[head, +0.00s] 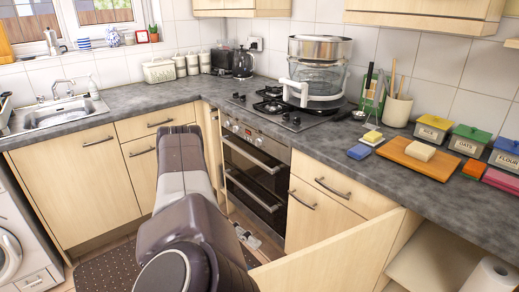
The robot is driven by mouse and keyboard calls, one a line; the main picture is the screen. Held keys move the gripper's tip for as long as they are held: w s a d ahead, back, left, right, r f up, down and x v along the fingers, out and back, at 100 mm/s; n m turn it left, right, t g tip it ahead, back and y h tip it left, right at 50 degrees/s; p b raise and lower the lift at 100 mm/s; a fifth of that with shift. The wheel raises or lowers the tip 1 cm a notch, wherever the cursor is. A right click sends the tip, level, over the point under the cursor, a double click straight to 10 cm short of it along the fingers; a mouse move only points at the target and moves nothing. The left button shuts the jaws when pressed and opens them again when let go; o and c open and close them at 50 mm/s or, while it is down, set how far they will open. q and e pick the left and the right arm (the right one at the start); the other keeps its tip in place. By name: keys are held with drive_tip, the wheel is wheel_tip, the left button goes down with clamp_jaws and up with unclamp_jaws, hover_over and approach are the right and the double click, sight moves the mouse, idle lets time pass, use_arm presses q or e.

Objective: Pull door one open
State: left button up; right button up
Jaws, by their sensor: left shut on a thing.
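A pale wooden cupboard door (335,258), which I take to be door one, stands swung open at the lower right, its free edge out towards the left. Behind its hinge side, the cupboard inside (425,255) is open to view. My left arm reaches in from the bottom middle. My left gripper (249,239) is low, beside the door's free edge on the oven side, partly hidden by my arm and the door. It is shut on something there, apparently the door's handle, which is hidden. My right gripper is not in view.
The oven (256,170) stands just beyond my gripper, with a drawer unit (325,195) beside it. A paper roll (492,276) stands inside the open cupboard. The worktop (385,160) holds a board, sponges and canisters. Free floor with a dark mat (108,270) lies at the left.

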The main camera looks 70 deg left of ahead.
use_arm(q)
drive_tip(key=shift+s+a+r, duration=0.25)
drive_tip(key=shift+a+r, duration=0.3)
drive_tip(key=shift+c, duration=1)
drive_tip(key=shift+s+a+r+b, duration=0.1)
drive_tip(key=shift+s+a+b, duration=0.1)
drive_tip(key=shift+s+b, duration=0.15)
drive_tip(key=c, duration=0.9)
drive_tip(key=shift+s+a+b, duration=0.3)
drive_tip(key=shift+a, duration=0.3)
